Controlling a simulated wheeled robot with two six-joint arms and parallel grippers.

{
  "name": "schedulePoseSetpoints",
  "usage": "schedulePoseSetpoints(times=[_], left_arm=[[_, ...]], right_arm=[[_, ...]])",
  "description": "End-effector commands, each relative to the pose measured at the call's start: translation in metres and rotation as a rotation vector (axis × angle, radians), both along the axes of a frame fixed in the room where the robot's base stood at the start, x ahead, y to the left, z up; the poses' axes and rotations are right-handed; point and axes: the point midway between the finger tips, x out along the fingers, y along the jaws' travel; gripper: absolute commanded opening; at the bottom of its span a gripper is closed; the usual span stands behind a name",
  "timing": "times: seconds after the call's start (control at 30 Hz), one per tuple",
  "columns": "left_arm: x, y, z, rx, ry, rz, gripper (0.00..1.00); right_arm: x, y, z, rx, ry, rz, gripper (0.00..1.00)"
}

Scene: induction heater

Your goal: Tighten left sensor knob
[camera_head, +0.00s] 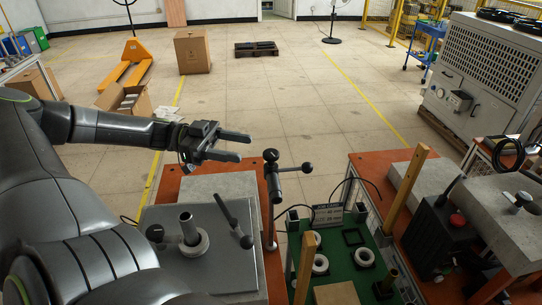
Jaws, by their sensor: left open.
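My left gripper (244,147) reaches in from the left above the bench. Its two dark fingers are apart, point to the right and have nothing between them. Just right of and below the fingertips stands a dark upright post with a ball-ended handle (291,168), probably the left sensor knob. The fingers and handle look apart, though the depth between them is hard to judge. A second dark ball-ended lever (233,221) lies across the grey metal plate nearer to me. Which of the two is the left sensor knob is not certain. My right gripper is not in view.
A round metal post (189,231) stands on the grey plate (164,267). A green board (343,271) with pale rings lies right of it, beside wooden posts (406,188). A black box with a red button (457,219) is at right. Open floor lies beyond.

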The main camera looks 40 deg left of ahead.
Motion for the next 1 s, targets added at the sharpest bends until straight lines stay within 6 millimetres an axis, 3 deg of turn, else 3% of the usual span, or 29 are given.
schedulePoseSetpoints(times=[0.2,0.4,0.9,1.0], left_arm=[[0.022,-0.042,-0.005,-0.001,-0.005,-0.004,0.52],[0.035,-0.063,-0.004,0.001,-0.003,-0.002,0.52],[0.041,-0.074,0.000,0.001,0.002,0.001,0.52],[0.041,-0.074,0.000,0.001,0.000,0.001,0.42]], right_arm=[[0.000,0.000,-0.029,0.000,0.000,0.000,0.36],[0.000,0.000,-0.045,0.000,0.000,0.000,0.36],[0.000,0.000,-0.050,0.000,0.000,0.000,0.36],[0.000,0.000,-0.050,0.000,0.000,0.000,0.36]])
